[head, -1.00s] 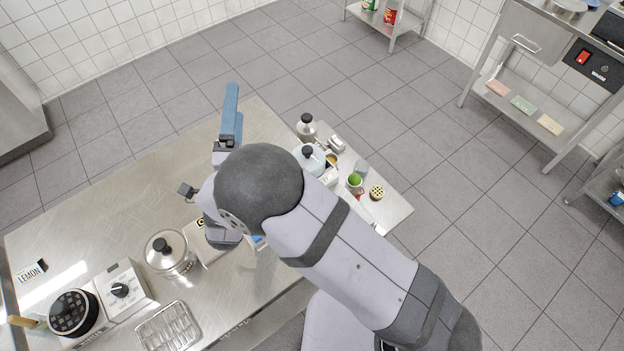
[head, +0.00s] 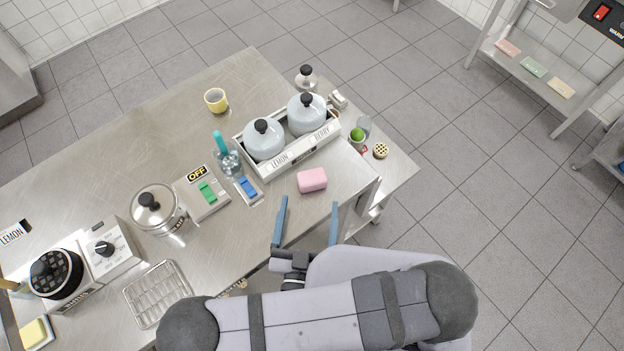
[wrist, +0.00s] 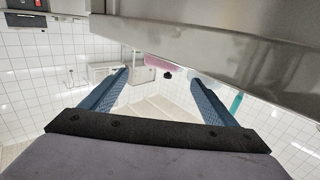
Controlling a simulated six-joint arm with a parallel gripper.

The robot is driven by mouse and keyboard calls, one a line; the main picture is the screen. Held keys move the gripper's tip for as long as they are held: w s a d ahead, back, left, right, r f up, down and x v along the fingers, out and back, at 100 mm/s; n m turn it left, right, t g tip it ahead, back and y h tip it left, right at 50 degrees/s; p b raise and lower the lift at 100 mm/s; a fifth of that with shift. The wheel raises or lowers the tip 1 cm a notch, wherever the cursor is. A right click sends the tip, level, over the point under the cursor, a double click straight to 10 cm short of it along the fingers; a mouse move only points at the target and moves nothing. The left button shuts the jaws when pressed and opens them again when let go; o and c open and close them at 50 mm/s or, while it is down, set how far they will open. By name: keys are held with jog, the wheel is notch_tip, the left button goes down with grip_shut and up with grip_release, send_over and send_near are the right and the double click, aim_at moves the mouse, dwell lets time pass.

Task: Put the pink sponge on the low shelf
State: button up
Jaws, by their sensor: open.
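The pink sponge (head: 312,180) lies on the steel worktop (head: 130,125), near its front right edge in the head view. In the wrist view the sponge (wrist: 160,62) shows partly past the metal edge. My gripper (head: 310,203) is open and empty, just in front of the sponge with its blue fingers pointing towards it, not touching it. Its spread fingers also show in the wrist view (wrist: 160,80). A low shelf (head: 540,84) of the steel stand at the upper right bears flat pink, green and yellow pieces.
A tray (head: 248,155) with two lidded pots stands behind the sponge. Open floor lies between worktop and stand.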

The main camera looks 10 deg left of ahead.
aim_at(311, 184)
jog(key=shift+w, duration=1.05)
jog(key=shift+w, duration=0.1)
jog(key=shift+w+a+f, duration=0.1)
jog(key=shift+w+a, duration=0.05)
jog(key=shift+w, duration=1.1)
jog(key=shift+w+a, duration=0.1)
jog(key=shift+w, duration=1.15)
jog(key=shift+c, duration=0.3)
jog(key=c, duration=1)
jog(key=shift+c, duration=0.4)
notch_tip(311, 184, up, 10)
jog(key=p, duration=0.8)
jog(key=shift+a, duration=0.1)
